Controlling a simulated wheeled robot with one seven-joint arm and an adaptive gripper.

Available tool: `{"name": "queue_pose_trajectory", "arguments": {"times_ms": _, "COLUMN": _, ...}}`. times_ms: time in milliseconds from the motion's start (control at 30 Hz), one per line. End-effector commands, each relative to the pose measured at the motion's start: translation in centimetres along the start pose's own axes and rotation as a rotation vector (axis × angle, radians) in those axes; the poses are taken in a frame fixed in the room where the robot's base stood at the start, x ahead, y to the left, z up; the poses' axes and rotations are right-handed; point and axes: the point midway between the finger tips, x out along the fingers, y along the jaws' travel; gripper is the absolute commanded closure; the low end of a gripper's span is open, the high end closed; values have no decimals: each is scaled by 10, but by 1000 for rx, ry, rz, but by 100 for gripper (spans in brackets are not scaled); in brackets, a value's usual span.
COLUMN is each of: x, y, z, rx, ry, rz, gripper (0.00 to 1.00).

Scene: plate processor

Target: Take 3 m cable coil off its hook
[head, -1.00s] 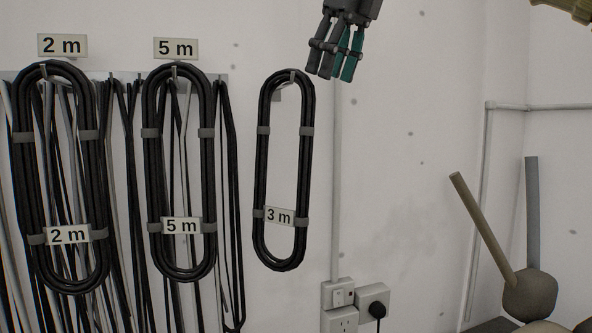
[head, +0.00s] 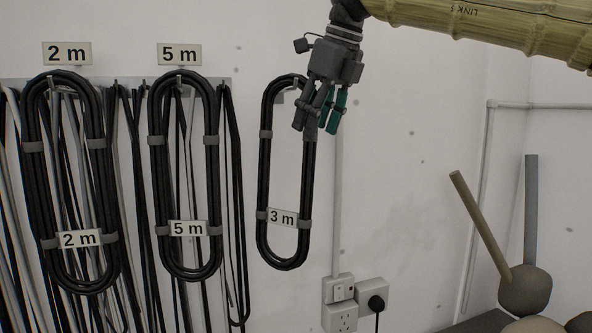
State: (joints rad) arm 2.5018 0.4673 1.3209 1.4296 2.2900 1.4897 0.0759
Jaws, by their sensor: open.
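The 3 m cable coil (head: 265,180) is a long black loop with grey ties and a white "3 m" tag (head: 283,217). It hangs upright against the white wall, to the right of the other coils. Its hook at the top shows only in part behind my gripper. My gripper (head: 320,125) is open, fingers pointing down, in front of the coil's upper right side. It overlaps the coil in the head view; I cannot tell whether it touches it.
The 2 m coil (head: 33,165) and the 5 m coil (head: 158,165) hang to the left among loose black and grey cables. Below right are wall sockets (head: 341,302) with a black plug. A vertical conduit (head: 338,220) runs beside the coil.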

Motion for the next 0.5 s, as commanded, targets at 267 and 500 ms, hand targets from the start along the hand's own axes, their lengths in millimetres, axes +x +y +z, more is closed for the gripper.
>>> {"name": "queue_pose_trajectory", "arguments": {"times_ms": 267, "x": 0, "y": 0, "z": 0, "rx": -1, "ry": -1, "rz": -1, "gripper": 60}}
{"name": "queue_pose_trajectory", "arguments": {"times_ms": 500, "x": 0, "y": 0, "z": 0, "rx": 0, "ry": -1, "rz": -1, "gripper": 100}}
